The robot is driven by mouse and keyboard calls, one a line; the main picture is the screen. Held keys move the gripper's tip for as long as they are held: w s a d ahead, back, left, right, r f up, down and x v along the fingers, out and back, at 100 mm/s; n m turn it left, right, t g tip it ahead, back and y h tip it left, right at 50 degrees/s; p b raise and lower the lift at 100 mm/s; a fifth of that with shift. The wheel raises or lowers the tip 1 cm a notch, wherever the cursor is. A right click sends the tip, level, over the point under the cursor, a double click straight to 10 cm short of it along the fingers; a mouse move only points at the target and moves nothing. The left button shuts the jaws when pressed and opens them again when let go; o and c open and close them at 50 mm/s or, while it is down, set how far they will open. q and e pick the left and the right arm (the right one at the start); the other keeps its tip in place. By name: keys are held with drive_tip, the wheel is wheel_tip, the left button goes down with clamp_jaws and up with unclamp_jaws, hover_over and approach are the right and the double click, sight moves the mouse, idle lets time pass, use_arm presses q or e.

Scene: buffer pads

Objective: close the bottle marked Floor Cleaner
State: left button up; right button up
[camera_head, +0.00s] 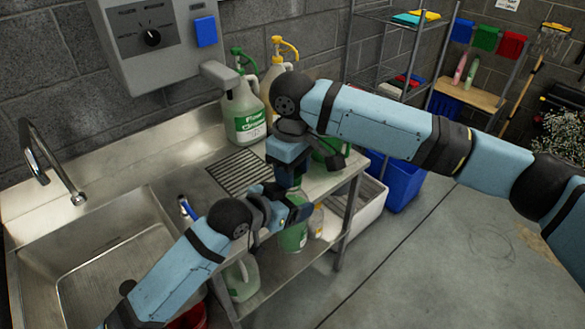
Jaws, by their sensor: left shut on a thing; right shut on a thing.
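A green bottle (293,238) shows below my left gripper (297,205), at the counter's front edge; its label is not readable. My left gripper comes in from the lower left and is shut on this bottle, near its upper part. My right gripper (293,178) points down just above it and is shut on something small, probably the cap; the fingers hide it. I cannot tell whether cap and bottle touch. A large jug (243,118) with a green label reading "Floor Cleaner" and a green pump stands at the back of the counter.
The steel counter has a drain grate (238,173) and a sink (105,250) with a faucet (50,165). A yellow-pump jug (275,75) stands behind. A green container (330,155) is partly hidden by my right arm. A jug (242,278) sits below. Blue bin (400,185) at right.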

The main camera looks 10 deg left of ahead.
drive_tip(key=shift+s+a+f, duration=0.1)
drive_tip(key=shift+s+f, duration=0.15)
drive_tip(key=shift+f, duration=0.6)
drive_tip(key=shift+a+r, duration=0.1)
drive_tip(key=shift+r, duration=0.2)
idle(1.4)
drive_tip(key=shift+f, duration=0.5)
idle(0.5)
drive_tip(key=o, duration=0.6)
drive_tip(key=shift+c, duration=0.2)
drive_tip(key=shift+r, duration=2.15)
drive_tip(key=shift+w+d+r, duration=0.1)
drive_tip(key=shift+w+d, duration=0.05)
drive_tip(key=shift+d, duration=0.05)
drive_tip(key=c, duration=0.7)
drive_tip(key=shift+o, duration=0.2)
drive_tip(key=shift+f, duration=0.35)
